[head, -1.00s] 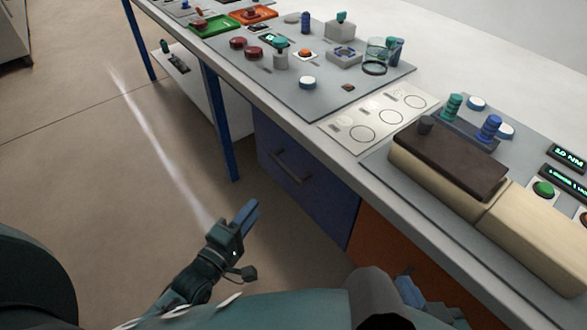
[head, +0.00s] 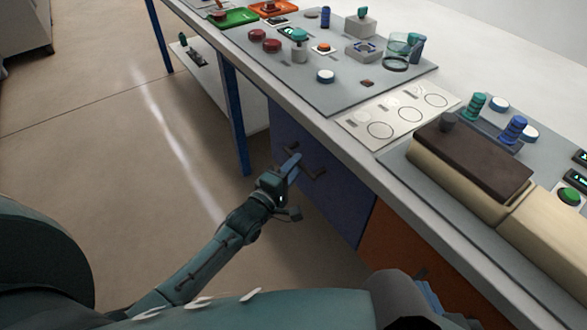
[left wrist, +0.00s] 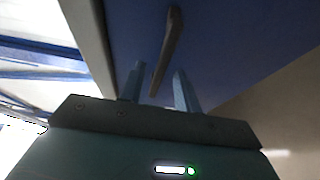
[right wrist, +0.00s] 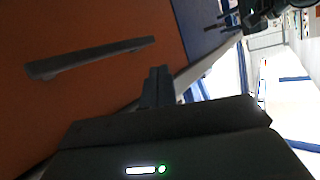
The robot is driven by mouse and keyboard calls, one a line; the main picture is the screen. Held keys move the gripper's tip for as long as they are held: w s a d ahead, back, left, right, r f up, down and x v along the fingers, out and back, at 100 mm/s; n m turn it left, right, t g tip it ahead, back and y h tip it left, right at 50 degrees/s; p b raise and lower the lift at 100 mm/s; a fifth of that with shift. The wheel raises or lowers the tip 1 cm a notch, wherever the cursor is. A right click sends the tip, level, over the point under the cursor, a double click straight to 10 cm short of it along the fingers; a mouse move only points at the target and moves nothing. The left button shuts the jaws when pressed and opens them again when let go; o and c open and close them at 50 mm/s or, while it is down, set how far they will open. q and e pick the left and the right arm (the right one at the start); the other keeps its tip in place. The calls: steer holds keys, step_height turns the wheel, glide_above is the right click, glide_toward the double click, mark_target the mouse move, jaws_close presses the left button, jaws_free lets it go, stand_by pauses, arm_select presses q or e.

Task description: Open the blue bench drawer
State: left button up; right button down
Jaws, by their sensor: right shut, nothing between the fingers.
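The blue drawer (head: 345,205) is in the bench front under the worktop and looks closed. Its dark bar handle (head: 316,172) is partly hidden by my left gripper (head: 293,164). In the left wrist view, the handle (left wrist: 170,42) runs down between the two spread fingers of my left gripper (left wrist: 160,88). The fingers are open; whether they touch the handle I cannot tell. My right gripper (right wrist: 157,85) is shut and empty, low in front of the orange drawer (right wrist: 100,85).
The orange drawer has its own dark bar handle (right wrist: 90,57). The worktop edge (head: 330,135) overhangs the drawers. A blue bench leg (head: 235,120) stands left of the blue drawer. A beige block with a dark top (head: 470,165) sits on the bench. The floor (head: 110,150) at left is clear.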

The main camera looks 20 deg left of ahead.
arm_select(q)
steer(key=shift+w, duration=0.1)
jaws_close()
stand_by(0.3)
